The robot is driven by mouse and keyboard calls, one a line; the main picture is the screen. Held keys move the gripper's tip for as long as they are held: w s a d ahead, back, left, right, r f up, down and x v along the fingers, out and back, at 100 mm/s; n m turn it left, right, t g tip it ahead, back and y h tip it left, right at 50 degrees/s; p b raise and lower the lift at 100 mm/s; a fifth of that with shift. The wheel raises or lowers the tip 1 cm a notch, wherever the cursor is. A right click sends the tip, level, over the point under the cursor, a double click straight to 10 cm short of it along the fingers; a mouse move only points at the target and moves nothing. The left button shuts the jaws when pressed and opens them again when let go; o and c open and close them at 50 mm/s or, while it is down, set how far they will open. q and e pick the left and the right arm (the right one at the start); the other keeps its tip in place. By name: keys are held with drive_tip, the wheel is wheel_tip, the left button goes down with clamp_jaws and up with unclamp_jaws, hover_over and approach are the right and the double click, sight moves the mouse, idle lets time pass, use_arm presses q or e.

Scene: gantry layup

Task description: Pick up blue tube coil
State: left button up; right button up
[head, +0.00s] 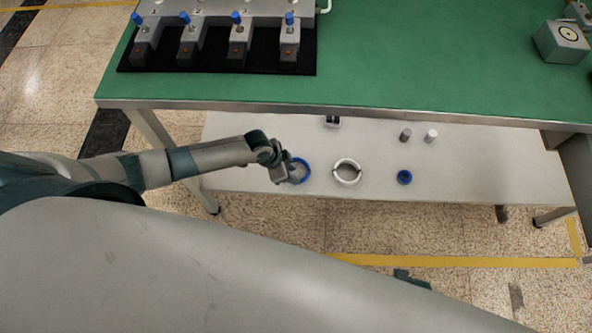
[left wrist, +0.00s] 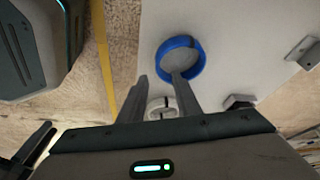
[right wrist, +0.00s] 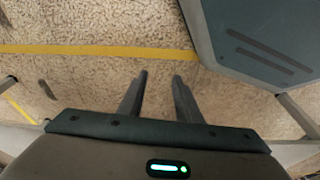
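The blue tube coil (head: 305,168) lies on the pale lower shelf in the head view, partly hidden by my left gripper (head: 291,178). In the left wrist view the coil (left wrist: 197,47) is a blue ring. My left gripper (left wrist: 160,76) is open there. Its right fingertip overlaps the ring's lower edge, and its left fingertip is outside the ring, to the left. I cannot tell whether they touch it. My right gripper (right wrist: 161,75) is open and empty over bare floor in the right wrist view.
On the shelf (head: 240,180) lie a white ring (head: 338,178), a smaller blue ring (head: 404,183), a grey cylinder (head: 405,135), a white cylinder (head: 430,136) and a small dark-topped block (head: 332,122). The green worktop (head: 400,60) overhangs the shelf's back.

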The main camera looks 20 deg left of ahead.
drive_tip(key=shift+s, duration=0.25)
